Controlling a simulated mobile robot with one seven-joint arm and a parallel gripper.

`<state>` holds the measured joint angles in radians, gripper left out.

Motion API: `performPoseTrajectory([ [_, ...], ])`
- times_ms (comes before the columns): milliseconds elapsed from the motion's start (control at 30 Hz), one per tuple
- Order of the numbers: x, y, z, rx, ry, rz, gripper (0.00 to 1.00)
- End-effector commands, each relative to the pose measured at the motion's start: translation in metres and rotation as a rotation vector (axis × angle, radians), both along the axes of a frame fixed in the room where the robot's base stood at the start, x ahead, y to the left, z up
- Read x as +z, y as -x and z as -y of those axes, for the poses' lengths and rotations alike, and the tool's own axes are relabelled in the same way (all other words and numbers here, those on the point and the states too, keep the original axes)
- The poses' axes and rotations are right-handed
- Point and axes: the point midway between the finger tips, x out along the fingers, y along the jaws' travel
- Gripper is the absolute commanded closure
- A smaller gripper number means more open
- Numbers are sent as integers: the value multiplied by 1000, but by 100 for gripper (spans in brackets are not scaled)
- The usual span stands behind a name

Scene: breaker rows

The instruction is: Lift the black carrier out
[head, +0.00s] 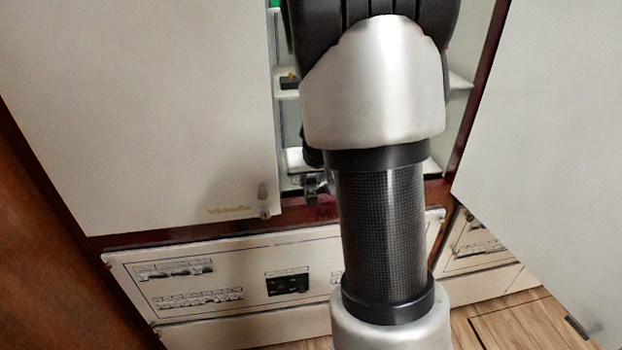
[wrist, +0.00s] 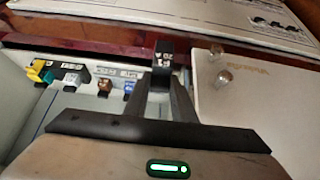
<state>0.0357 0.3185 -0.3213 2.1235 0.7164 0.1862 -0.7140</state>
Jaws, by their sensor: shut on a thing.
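The black carrier (wrist: 164,48), a small block with pale markings, shows in the wrist view at the tips of my gripper (wrist: 162,70). The two fingers are closed together on it. It stands at the right end of a row inside the open cabinet, near the dark red frame edge. I cannot tell whether it is still seated or clear of its slot. In the head view my arm covers most of the cabinet opening, and I cannot make out the carrier or fingertips there.
In the wrist view, yellow-green (wrist: 40,72), grey (wrist: 73,76), brown (wrist: 105,86) and blue (wrist: 129,88) pieces line the row to the left. A white door with knobs (wrist: 222,78) is close on the right. In the head view, doors (head: 140,110) (head: 550,150) flank the opening.

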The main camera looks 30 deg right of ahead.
Motion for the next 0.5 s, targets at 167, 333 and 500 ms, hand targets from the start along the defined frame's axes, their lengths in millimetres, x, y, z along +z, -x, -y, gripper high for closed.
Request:
performPoseTrajectory([
  [167,10,0,0,0,0,1,100],
  [333,16,0,0,1,1,1,100],
  [500,23,0,0,0,0,1,100],
])
